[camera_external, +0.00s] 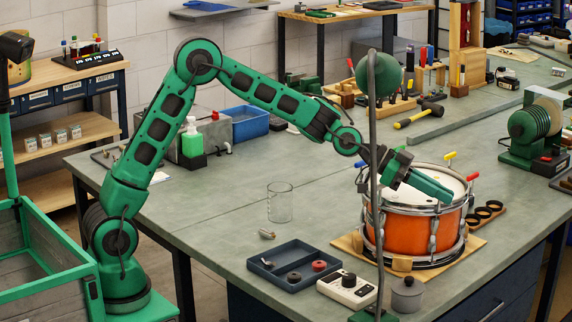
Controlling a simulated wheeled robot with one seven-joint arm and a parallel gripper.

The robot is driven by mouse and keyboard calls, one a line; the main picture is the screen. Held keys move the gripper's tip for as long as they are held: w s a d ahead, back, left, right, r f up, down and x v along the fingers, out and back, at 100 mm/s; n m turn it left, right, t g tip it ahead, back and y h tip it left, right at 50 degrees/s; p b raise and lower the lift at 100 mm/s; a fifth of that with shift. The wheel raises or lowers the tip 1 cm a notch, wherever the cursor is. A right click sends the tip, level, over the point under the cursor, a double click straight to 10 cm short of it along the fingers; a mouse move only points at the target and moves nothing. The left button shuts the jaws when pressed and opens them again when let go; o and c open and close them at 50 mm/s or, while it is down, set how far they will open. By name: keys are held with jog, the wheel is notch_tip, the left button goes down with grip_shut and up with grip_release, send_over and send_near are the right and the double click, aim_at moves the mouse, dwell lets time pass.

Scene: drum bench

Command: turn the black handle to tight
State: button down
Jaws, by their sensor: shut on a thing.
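The orange drum (403,228) with a white head and silver hoops stands on a wooden board (471,246) at the right of the bench. My gripper (449,194) reaches down over the drum head from the upper left, with its green fingers near the right front of the rim. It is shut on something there. The black handle is not clearly visible; the fingers seem to cover it, and its turn angle cannot be told.
A dark lamp-like stand with a green ball (378,74) rises in front of my wrist. A dark tray (292,269), a white box with a black knob (346,290) and a grey pot (407,294) lie in front. A glass beaker (280,203) stands left. The bench's left middle is mostly clear.

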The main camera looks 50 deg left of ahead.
jog(key=shift+w+a+f+m+g+h, duration=0.1)
jog(key=shift+m+g+h, duration=0.2)
jog(key=shift+m+g, duration=0.8)
jog(key=shift+w+a+f+m+g+h, duration=0.1)
jog(key=shift+m+g+h, duration=0.2)
jog(key=shift+m+g, duration=0.75)
jog(key=shift+g, duration=0.25)
jog(key=c, duration=1.8)
grip_release()
jog(key=shift+c, duration=0.2)
jog(key=shift+s+d, duration=0.1)
jog(key=shift+r, duration=0.1)
jog(key=v, duration=1)
jog(key=shift+a, duration=0.45)
